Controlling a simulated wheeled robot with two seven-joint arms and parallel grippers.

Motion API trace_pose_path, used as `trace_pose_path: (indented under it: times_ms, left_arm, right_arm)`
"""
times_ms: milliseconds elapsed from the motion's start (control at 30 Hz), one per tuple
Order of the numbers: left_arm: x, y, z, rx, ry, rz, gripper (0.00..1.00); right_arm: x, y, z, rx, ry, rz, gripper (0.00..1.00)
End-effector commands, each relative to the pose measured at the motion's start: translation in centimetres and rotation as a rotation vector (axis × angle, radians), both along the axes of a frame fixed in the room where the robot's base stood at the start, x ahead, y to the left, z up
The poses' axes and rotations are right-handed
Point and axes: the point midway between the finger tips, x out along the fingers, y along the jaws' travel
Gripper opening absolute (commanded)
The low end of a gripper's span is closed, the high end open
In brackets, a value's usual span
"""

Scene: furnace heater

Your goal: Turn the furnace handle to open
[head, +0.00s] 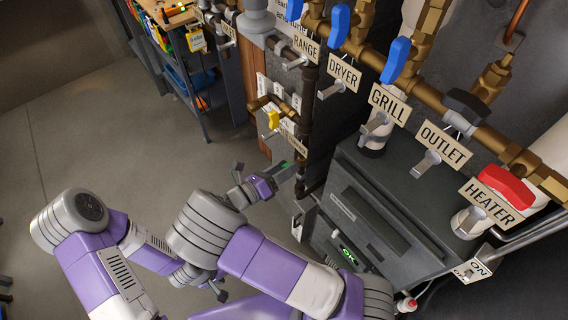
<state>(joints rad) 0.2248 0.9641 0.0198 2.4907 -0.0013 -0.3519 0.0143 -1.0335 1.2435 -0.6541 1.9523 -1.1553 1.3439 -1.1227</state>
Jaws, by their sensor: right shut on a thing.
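My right gripper (272,181) is left of the dark furnace unit, below the tagged pipes. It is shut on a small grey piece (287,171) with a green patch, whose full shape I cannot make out. A yellow valve handle (273,118) sits on a pipe above it, apart from the gripper; the small tag (290,141) near it is too small to read. No handle is clearly labelled as the furnace's. My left gripper (219,290) is low, largely behind my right arm, and its jaws cannot be made out.
A brass pipe carries blue handles (396,60), a black handle (467,105) and a red handle (506,186), with tags RANGE, DRYER, GRILL, OUTLET and HEATER. The dark grey unit (425,195) has a green OK display (349,256). A shelf (190,80) stands behind. Floor at left is clear.

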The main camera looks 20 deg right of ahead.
Motion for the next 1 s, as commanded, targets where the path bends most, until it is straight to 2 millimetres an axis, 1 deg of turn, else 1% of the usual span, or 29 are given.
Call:
trace_pose_path:
  times_ms: [33, 300, 333, 400, 500, 800, 867, 1000]
  left_arm:
    - [0.0, 0.0, 0.5, 0.000, 0.000, 0.000, 0.55]
    - [0.0, 0.0, 0.3, 0.000, 0.000, 0.000, 0.55]
    - [0.0, 0.0, 0.3, 0.000, 0.000, 0.000, 0.55]
    - [0.0, 0.0, 0.3, 0.000, 0.000, 0.000, 0.55]
    - [0.0, 0.0, 0.3, 0.000, 0.000, 0.000, 0.55]
    - [0.0, 0.0, 0.3, 0.000, 0.001, 0.000, 0.55]
    - [0.0, 0.0, 0.5, 0.000, 0.001, 0.000, 0.55]
    - [0.0, 0.0, 0.9, 0.000, 0.000, 0.000, 0.55]
  right_arm:
    - [0.0, 0.0, 0.2, -0.002, 0.010, -0.001, 0.31]
    - [0.0, 0.0, -0.1, -0.004, 0.013, -0.001, 0.31]
    - [0.0, 0.0, -0.1, -0.004, 0.013, -0.001, 0.63]
    - [0.0, 0.0, -0.1, -0.004, 0.013, -0.001, 0.74]
    - [0.0, 0.0, -0.1, -0.004, 0.013, -0.001, 0.87]
    - [-0.1, 0.2, -0.1, -0.003, 0.013, 0.000, 0.87]
    - [-0.2, 0.7, 0.0, -0.004, 0.013, 0.001, 0.87]
    - [-1.0, 2.8, 0.0, -0.004, 0.014, 0.003, 0.87]
